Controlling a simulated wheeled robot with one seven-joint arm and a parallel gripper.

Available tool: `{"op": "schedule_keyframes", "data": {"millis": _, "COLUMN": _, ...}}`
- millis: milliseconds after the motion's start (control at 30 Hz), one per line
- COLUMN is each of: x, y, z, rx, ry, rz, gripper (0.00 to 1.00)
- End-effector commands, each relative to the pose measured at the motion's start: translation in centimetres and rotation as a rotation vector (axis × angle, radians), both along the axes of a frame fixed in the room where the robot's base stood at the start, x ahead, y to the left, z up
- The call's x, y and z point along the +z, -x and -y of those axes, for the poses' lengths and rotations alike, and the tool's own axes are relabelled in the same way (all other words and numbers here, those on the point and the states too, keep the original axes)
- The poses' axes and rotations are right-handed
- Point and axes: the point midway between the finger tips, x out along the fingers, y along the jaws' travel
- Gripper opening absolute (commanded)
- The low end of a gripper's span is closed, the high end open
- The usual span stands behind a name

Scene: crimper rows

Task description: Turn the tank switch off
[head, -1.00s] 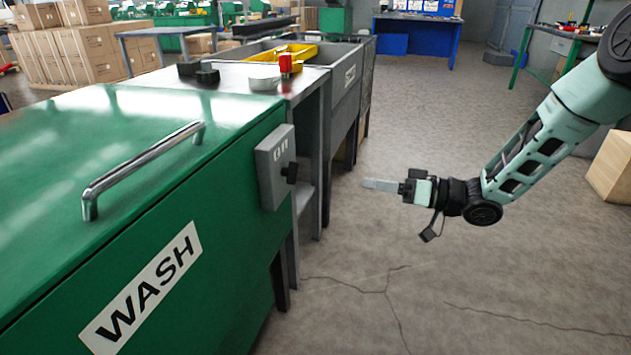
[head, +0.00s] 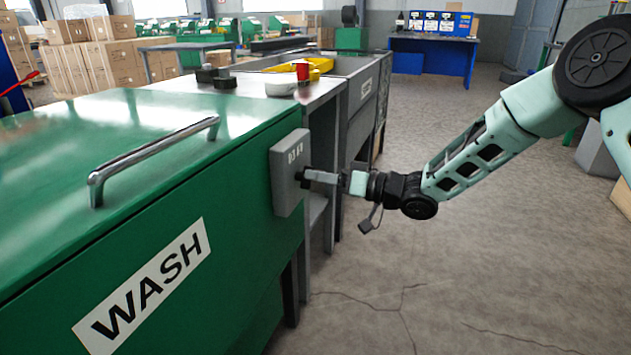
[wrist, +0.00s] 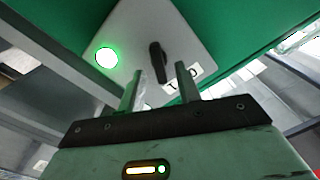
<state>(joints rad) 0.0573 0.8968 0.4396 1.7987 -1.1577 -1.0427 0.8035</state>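The tank switch is a grey box (head: 290,172) on the right end of the green WASH tank (head: 170,190). In the wrist view its pale face (wrist: 195,42) carries a black knob (wrist: 157,60), a lit green lamp (wrist: 106,58) and a small white label by the knob, too small to read surely. My gripper (head: 312,176) is at the box's face, hiding the knob in the head view. In the wrist view its two fingers (wrist: 160,78) are apart, one on each side of the knob's near end. I cannot tell whether they touch it.
A chrome handle (head: 150,160) runs along the tank lid. The floor (head: 480,240) to the right is clear.

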Motion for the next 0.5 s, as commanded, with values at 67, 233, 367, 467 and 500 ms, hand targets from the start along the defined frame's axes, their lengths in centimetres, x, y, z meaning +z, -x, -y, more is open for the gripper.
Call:
{"op": "schedule_keyframes", "data": {"millis": 67, "x": -0.12, "y": -0.25, "z": -0.75, "rx": 0.0, "ry": 0.0, "rz": 0.0, "gripper": 0.34}}
{"op": "schedule_keyframes", "data": {"millis": 233, "x": -0.03, "y": -0.52, "z": -1.33, "rx": -0.001, "ry": -0.001, "rz": -0.001, "gripper": 0.34}}
{"op": "schedule_keyframes", "data": {"millis": 367, "x": 0.01, "y": -0.52, "z": -1.39, "rx": -0.001, "ry": 0.0, "rz": -0.001, "gripper": 0.34}}
{"op": "schedule_keyframes", "data": {"millis": 467, "x": 0.0, "y": -0.51, "z": -1.37, "rx": -0.001, "ry": 0.0, "rz": -0.001, "gripper": 0.34}}
{"op": "schedule_keyframes", "data": {"millis": 500, "x": 0.0, "y": -0.51, "z": -1.37, "rx": -0.001, "ry": 0.0, "rz": -0.001, "gripper": 0.25}}
